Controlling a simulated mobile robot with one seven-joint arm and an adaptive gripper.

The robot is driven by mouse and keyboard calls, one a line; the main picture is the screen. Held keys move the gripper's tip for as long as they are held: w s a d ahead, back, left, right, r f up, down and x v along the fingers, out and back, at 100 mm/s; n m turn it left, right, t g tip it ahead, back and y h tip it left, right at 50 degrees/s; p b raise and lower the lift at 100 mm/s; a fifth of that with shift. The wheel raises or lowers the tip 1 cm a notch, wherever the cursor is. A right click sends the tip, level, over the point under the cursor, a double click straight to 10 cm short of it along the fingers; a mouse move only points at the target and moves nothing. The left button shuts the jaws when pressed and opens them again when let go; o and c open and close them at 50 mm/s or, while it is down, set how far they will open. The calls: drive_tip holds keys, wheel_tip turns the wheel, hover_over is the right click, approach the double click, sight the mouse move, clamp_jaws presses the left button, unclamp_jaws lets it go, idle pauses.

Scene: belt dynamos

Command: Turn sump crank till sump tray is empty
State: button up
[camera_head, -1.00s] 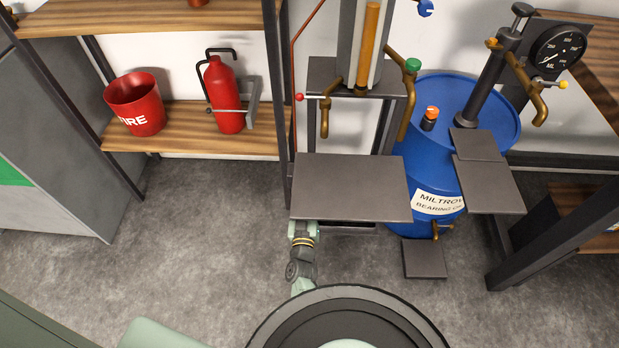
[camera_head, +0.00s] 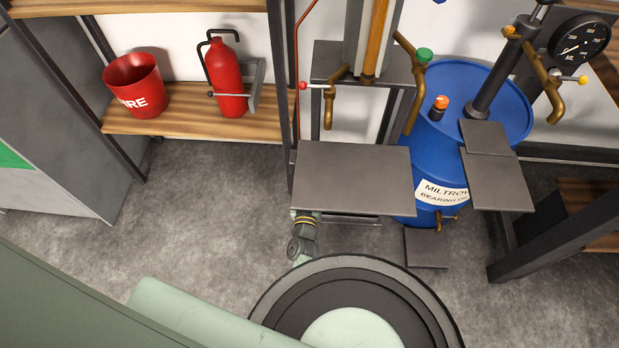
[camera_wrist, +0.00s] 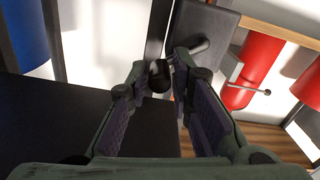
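In the wrist view, my gripper (camera_wrist: 161,75) has its two fingertips apart, one on each side of a small dark knob (camera_wrist: 158,84). Whether the fingers press on the knob is unclear. A pale rod (camera_wrist: 200,47) projects by a dark plate (camera_wrist: 212,27) just beyond the fingertips; it and the knob look like parts of a crank. In the head view my gripper is hidden under the flat grey plate (camera_head: 352,180), where my arm goes in. The edge of a dark tray-like piece (camera_head: 350,219) shows beneath that plate. Its contents are not visible.
A blue oil drum (camera_head: 440,200) with brass taps and a round gauge (camera_head: 580,45) stands right. A red extinguisher (camera_head: 228,80) and red bucket (camera_head: 135,86) are on the left shelf. A small grey plate (camera_head: 427,248) is low right. The floor (camera_head: 215,210) at left is clear.

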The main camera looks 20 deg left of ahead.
clamp_jaws()
drive_tip(key=shift+w+d+f+m+b, duration=0.1)
drive_tip(key=shift+d+f+m+b, duration=0.1)
drive_tip(key=shift+m+b, duration=0.2)
drive_tip(key=shift+f+m+b, duration=0.1)
drive_tip(key=shift+m+b, duration=0.2)
drive_tip(key=shift+m, duration=0.1)
drive_tip(key=shift+o, duration=2.3)
unclamp_jaws()
